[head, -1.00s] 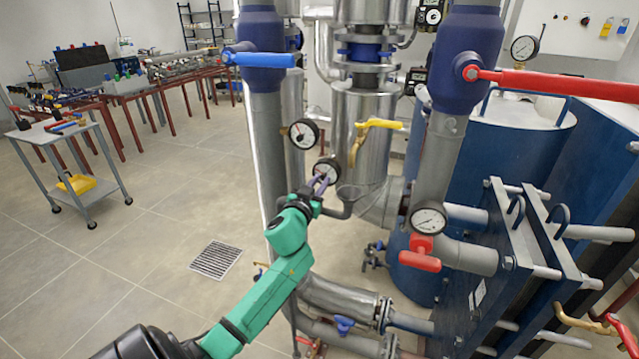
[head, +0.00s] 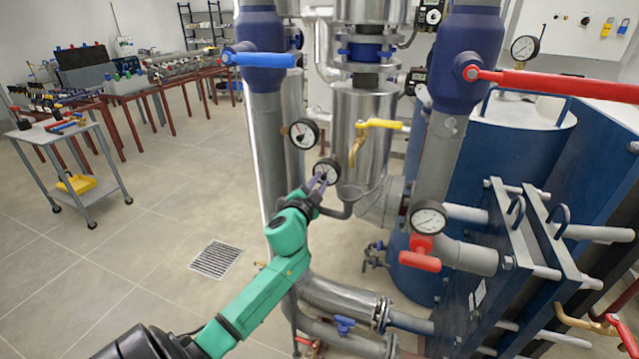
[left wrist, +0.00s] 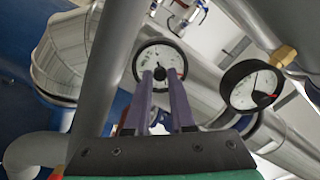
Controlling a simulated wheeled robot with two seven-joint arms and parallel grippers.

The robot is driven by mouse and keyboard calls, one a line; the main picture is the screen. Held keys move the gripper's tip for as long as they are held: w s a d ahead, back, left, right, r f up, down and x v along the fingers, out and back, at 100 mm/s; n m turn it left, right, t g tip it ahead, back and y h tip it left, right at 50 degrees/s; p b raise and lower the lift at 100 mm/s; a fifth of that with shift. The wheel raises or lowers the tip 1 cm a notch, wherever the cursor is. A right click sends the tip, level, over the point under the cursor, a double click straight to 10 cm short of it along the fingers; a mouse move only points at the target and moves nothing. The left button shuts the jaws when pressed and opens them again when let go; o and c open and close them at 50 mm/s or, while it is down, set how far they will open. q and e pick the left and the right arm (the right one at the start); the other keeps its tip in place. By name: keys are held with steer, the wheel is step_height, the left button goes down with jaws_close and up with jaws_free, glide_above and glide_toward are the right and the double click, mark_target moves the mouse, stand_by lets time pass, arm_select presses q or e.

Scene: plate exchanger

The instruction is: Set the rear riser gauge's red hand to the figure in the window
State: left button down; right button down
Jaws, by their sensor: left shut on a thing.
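A round white-faced gauge with a black rim (head: 326,171) sits low in front of the steel riser in the head view. It also shows straight ahead in the left wrist view (left wrist: 160,60), with dark marks and a small red mark on its dial. My left gripper (head: 321,182) is at this gauge's face. In the left wrist view its two purple fingers (left wrist: 160,74) are shut on a small dark knob at the dial's middle. The fingers hide the lower dial, and I cannot read the red hand's exact setting. My right gripper is not in view.
A second gauge (head: 304,134) is just above left; a third (head: 428,217) is at right. Dark display boxes (head: 430,14) are at top, their figures too small to read. A yellow-handled valve (head: 380,124) is close by. Open floor lies left.

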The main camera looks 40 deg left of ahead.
arm_select(q)
steer(key=m, duration=0.6)
steer(key=shift+m, duration=0.3)
steer(key=m, duration=0.5)
steer(key=shift+m, duration=0.3)
steer(key=c, duration=0.8)
jaws_free()
steer(key=shift+o, duration=0.2)
steer(key=b+v, duration=0.2)
steer(key=v, duration=1.2)
steer(key=shift+s, duration=0.3)
